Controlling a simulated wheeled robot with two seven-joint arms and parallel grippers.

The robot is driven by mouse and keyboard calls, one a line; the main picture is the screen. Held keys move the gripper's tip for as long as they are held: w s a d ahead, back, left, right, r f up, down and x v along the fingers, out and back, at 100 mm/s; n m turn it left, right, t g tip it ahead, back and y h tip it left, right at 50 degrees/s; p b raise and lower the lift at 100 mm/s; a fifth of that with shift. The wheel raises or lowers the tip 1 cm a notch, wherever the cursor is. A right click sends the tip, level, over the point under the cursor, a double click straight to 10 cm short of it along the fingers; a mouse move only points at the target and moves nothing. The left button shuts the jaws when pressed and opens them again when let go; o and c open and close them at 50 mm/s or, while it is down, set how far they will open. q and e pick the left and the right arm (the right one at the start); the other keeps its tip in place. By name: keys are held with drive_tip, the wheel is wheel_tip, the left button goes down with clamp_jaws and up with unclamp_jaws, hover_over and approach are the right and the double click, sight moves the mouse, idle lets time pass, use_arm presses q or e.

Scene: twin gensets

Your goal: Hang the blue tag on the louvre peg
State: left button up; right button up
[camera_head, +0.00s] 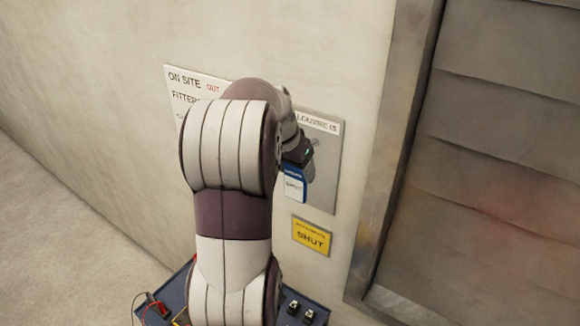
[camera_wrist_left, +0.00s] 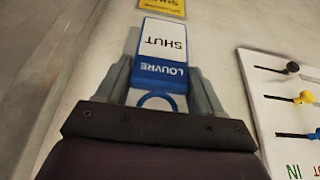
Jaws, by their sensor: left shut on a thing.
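The blue tag (camera_head: 294,188) is blue and white and reads LOUVRE SHUT. In the left wrist view the tag (camera_wrist_left: 160,45) lies between the two grey fingers, its blue ring end close to the gripper body. My left gripper (camera_head: 298,156) is shut on it, in front of the grey louvre board (camera_head: 325,172) on the wall. The board has a white label reading LOUVRE IS. I cannot make out the louvre peg; my gripper and arm cover part of the board. My right gripper is not in view.
A yellow SHUT plate (camera_head: 311,236) is on the wall below the board. A white ON SITE board (camera_head: 185,78) is to the left, with coloured pegs in the wrist view. A louvred shutter (camera_head: 500,160) stands right. A blue tray (camera_head: 305,308) with small items is below.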

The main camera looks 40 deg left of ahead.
use_arm(q)
drive_tip(key=w+a+f+p, duration=0.1)
drive_tip(key=w+p, duration=0.1)
drive_tip(key=w, duration=0.5)
drive_tip(key=shift+f+p, duration=0.3)
drive_tip(key=shift+p, duration=0.05)
idle(0.4)
drive_tip(key=o, duration=1.1)
